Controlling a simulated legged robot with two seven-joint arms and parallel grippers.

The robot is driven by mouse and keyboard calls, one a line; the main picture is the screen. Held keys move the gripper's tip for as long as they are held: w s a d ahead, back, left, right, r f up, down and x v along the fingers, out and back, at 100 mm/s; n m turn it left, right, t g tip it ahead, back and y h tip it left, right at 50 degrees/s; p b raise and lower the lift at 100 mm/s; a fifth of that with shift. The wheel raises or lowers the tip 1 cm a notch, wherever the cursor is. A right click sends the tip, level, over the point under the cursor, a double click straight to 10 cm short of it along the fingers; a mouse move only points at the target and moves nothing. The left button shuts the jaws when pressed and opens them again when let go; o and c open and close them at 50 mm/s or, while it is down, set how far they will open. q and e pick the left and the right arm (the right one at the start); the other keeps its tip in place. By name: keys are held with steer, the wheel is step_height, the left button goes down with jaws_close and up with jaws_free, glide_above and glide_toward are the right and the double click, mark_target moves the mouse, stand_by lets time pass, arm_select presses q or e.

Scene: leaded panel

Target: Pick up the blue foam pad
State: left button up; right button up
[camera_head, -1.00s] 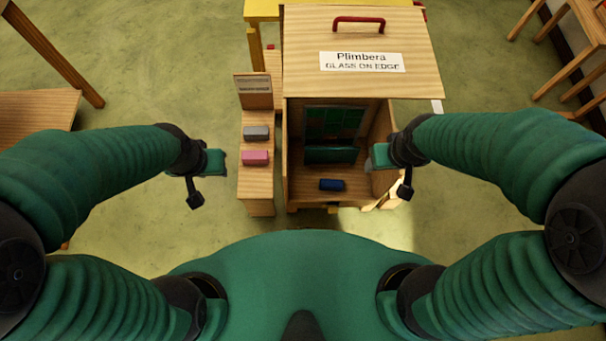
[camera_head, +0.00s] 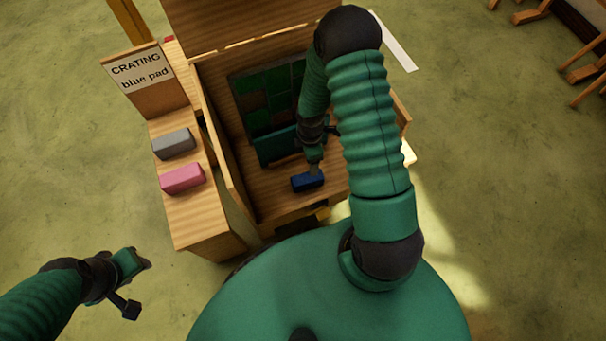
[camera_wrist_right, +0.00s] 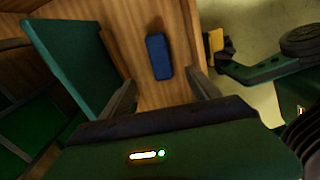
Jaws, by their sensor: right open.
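The blue foam pad (camera_head: 306,182) lies on the wooden floor of the open crate, near its front edge. My right gripper (camera_head: 314,168) is just above the pad's back edge in the head view. In the right wrist view my right gripper (camera_wrist_right: 162,92) is open, and the blue pad (camera_wrist_right: 158,56) lies beyond its fingertips, roughly between their lines. No contact shows. My left gripper (camera_head: 142,262) hangs off to the left, away from the crate; its finger gap cannot be made out.
The wooden crate (camera_head: 225,135) holds a leaded green panel (camera_head: 265,100) and a green block-like piece (camera_head: 275,148). A side shelf (camera_head: 195,215) carries a grey pad (camera_head: 174,144), a pink pad (camera_head: 182,179) and a sign (camera_head: 141,75) reading "CRATING blue pad". Floor at left is clear.

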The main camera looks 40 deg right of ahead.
steer(key=f+b, duration=0.1)
steer(key=f, duration=0.1)
steer(key=f+b, duration=0.1)
steer(key=f, duration=0.1)
steer(key=a+f+b, duration=0.1)
steer(key=f, duration=0.1)
steer(key=shift+s, duration=0.1)
steer(key=f+b, duration=0.2)
steer(key=f, duration=0.1)
steer(key=f+b, duration=0.1)
steer(key=f, duration=0.1)
steer(key=shift+d, duration=0.25)
steer(key=shift+d+f, duration=0.1)
steer(key=shift+f, duration=0.2)
steer(key=f+b, duration=0.4)
steer(key=f, duration=0.1)
steer(key=shift+w+b, duration=0.25)
steer(key=shift+b, duration=0.1)
steer(key=shift+r, duration=0.15)
arm_select(q)
steer(key=s+x, duration=0.2)
steer(key=x, duration=0.8)
steer(key=shift+s+a+f, duration=0.25)
steer(key=shift+a+f, duration=0.1)
steer(key=shift+f, duration=0.35)
arm_select(e)
steer(key=c, duration=1.4)
